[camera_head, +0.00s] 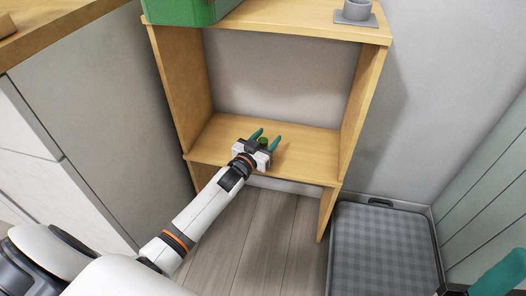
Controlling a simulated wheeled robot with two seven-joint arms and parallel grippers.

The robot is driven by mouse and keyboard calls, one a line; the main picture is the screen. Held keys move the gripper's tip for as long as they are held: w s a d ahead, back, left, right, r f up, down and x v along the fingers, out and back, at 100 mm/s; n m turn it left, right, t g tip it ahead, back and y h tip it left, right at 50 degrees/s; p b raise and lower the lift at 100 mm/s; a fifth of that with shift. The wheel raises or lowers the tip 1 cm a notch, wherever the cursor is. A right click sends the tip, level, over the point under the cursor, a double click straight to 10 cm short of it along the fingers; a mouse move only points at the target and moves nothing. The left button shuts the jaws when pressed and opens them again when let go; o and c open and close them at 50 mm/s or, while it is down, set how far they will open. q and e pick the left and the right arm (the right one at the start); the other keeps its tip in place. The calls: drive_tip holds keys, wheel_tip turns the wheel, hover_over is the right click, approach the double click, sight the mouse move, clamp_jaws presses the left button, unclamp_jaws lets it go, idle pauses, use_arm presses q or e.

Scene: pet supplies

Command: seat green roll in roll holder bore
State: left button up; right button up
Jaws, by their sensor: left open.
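The small green roll (264,141) is on the lower shelf, low in the picture of that shelf, with its bottom hidden by my gripper. My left gripper (268,134) reaches in over the shelf with its teal fingers spread, one on each side of the roll. I cannot tell whether either finger touches it. The grey roll holder (355,14) stands on the top board at the right, a round cup on a square base. My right gripper (502,276) shows only in part at the lower right corner.
The wooden shelf unit (364,100) has side panels left and right of my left gripper. A green box (180,12) sits on its top left. A grey tray (385,250) lies on the floor at the right. A grey cabinet (100,110) stands left.

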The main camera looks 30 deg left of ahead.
use_arm(q)
drive_tip(key=shift+w, duration=0.1)
drive_tip(key=shift+c, duration=0.4)
drive_tip(key=c, duration=1)
drive_tip(key=shift+r, duration=0.1)
